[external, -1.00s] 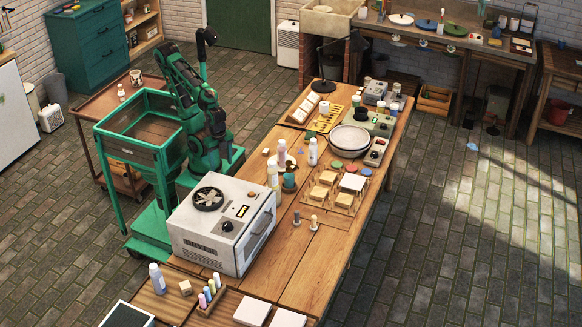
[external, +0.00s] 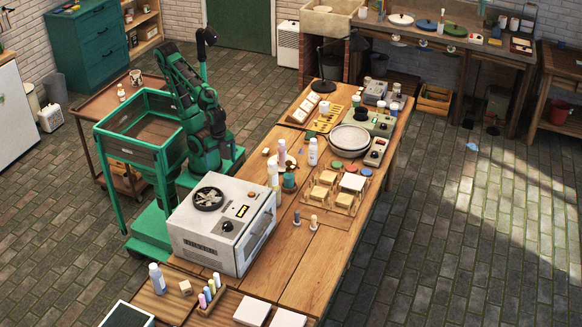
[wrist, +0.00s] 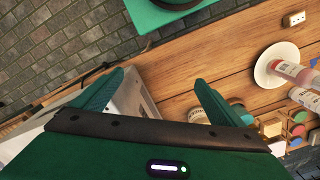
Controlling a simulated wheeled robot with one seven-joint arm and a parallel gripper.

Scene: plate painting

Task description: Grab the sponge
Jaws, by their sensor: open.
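My gripper (wrist: 160,92) is open and empty in the wrist view, its two green fingers spread apart above the table edge and a pale machine. In the external view my gripper end (external: 217,128) hangs beside the table, left of the bottles. No thing is plainly a sponge. Small tan blocks (external: 325,177) sit in a wooden tray on the table, and one lone tan block (external: 185,287) is near the front left. A small cream block (external: 266,152) lies at the table's left edge; what seems the same block shows in the wrist view (wrist: 294,19). I cannot tell which is the sponge.
A white boxy machine (external: 222,226) stands on the table close to my arm. Bare wood shows right of the machine.

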